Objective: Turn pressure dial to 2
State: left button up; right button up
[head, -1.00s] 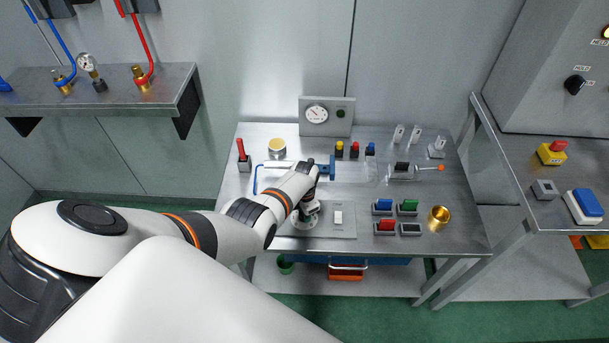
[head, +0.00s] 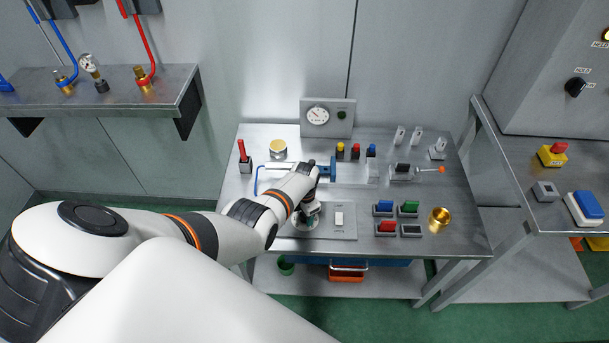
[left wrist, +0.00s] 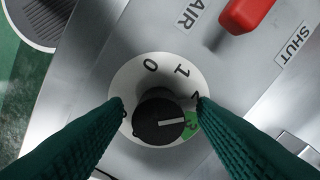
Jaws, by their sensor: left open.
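The pressure dial is a black round knob (left wrist: 158,121) with a white pointer line on a white disc (left wrist: 128,77) marked with numbers. In the left wrist view the pointer points right, at the green patch marked 3. The 0 and 1 show clearly; the 2 is partly hidden by the right-hand finger. In the head view the disc (head: 303,226) shows at the front left of the bench, partly hidden by my gripper. My left gripper (left wrist: 159,102) is open, with one green finger on each side of the knob; I cannot tell whether they touch it. My right gripper is not in view.
A red handle (left wrist: 245,14) near an AIR label lies beyond the dial. A white rocker switch (head: 339,219) sits just right of my gripper. Coloured switches (head: 386,227) and a brass cup (head: 439,218) stand further right. A gauge box (head: 327,117) stands at the back.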

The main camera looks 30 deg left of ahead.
pick_arm(q)
jog(key=shift+r, duration=0.25)
notch_tip(320, 180, up, 5)
jog(key=p, duration=0.3)
jog(key=shift+r, duration=0.1)
notch_tip(320, 180, up, 6)
jog(key=shift+r, duration=0.15)
jog(key=shift+s, duration=0.1)
